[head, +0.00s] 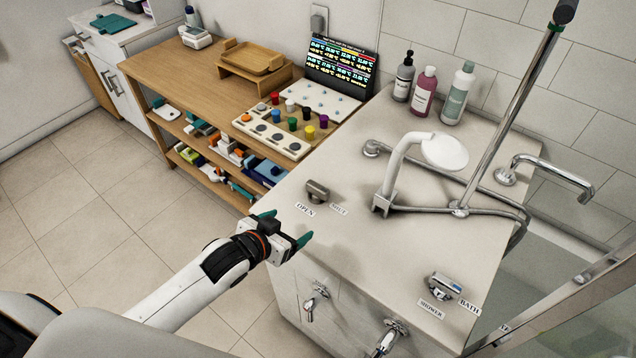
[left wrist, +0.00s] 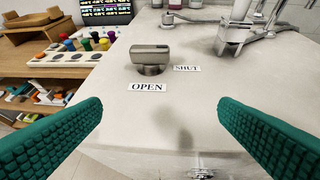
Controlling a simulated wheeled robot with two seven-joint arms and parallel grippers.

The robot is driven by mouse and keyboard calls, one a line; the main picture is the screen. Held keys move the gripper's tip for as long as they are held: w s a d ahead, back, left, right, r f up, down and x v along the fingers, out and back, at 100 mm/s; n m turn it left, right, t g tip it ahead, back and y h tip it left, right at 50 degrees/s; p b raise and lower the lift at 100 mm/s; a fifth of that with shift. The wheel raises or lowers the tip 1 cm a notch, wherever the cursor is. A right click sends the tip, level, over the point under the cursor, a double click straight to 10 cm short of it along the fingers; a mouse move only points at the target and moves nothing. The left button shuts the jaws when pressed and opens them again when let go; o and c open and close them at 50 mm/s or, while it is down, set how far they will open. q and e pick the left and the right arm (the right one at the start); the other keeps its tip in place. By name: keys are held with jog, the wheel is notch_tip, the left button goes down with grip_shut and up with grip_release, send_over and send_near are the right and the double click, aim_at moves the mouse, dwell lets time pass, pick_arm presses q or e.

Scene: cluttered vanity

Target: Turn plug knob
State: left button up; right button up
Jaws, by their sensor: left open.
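The plug knob (head: 317,191) is a grey metal bar handle on a short round base, on the white counter top. Labels OPEN (head: 305,209) and SHUT (head: 339,209) lie beside it. In the left wrist view the knob (left wrist: 151,58) stands ahead, upper middle, its bar lying roughly crosswise, with OPEN (left wrist: 147,87) in front of it and SHUT (left wrist: 187,68) to its right. My left gripper (head: 285,228) has green fingers, spread wide and empty, short of the knob and near the counter's front edge. The fingers do not touch the knob. My right gripper is not seen.
A shower/bath knob (head: 444,286) sits at the counter's right. A hand shower (head: 443,152) with a hose lies behind. Several bottles (head: 424,91) stand at the back. A wooden shelf unit (head: 187,76) with a colored-knob panel stands to the left. Counter around the plug knob is clear.

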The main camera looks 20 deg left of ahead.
pick_arm(q)
jog(key=t+h, duration=0.1)
send_near(316, 188)
jog(key=shift+s+a+f, duration=0.15)
jog(key=shift+s+f, duration=0.05)
jog(key=shift+s, duration=0.2)
jog(key=shift+s+a+f, duration=0.15)
jog(key=shift+s, duration=0.25)
jog(key=shift+w+r+m+t+h, duration=0.1)
jog(key=shift+w+m+t+h, duration=0.15)
jog(key=shift+m+t+h, duration=0.05)
jog(key=shift+w, duration=0.25)
jog(key=p+x, duration=0.1)
jog(key=x, duration=0.9)
jog(key=shift+w+d+f, duration=0.2)
jog(key=shift+w+d, duration=0.1)
jog(key=shift+w, duration=0.25)
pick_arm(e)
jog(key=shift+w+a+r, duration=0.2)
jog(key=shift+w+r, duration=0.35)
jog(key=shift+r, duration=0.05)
pick_arm(q)
jog(key=c, duration=1)
